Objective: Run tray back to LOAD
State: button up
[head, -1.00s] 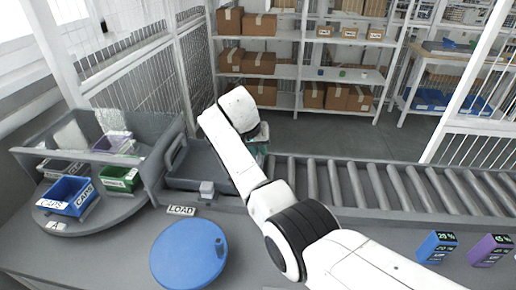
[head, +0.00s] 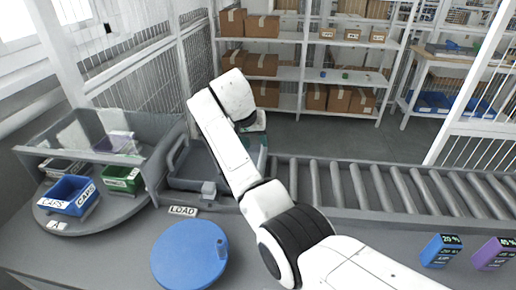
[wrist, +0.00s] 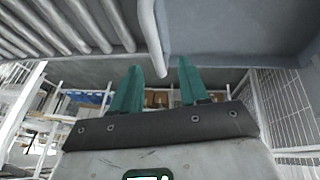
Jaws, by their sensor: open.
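A grey tray (head: 200,183) sits at the left end of the roller conveyor, just behind the LOAD label (head: 183,211). My arm hides its right part. In the head view my gripper is mostly hidden behind my wrist; only a bit of teal shows at the tray's right side. In the wrist view my gripper (wrist: 157,80) has its two teal fingers apart. A pale bar (wrist: 152,35), perhaps a handle, reaches down toward the gap between them. A grey surface (wrist: 235,30), probably the tray, fills the upper right. I cannot tell whether the fingers touch anything.
Rollers (head: 390,185) run to the right, clear of objects. A round turntable (head: 100,215) with a blue CAPS bin (head: 72,196) and a green bin (head: 121,180) stands left. A blue disc (head: 190,255) lies in front. Blue and purple boxes stand front right. Mesh fencing is behind.

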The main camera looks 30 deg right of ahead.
jog(key=v, duration=0.5)
jog(key=shift+a+r+b, duration=0.15)
jog(key=shift+r+b, duration=0.15)
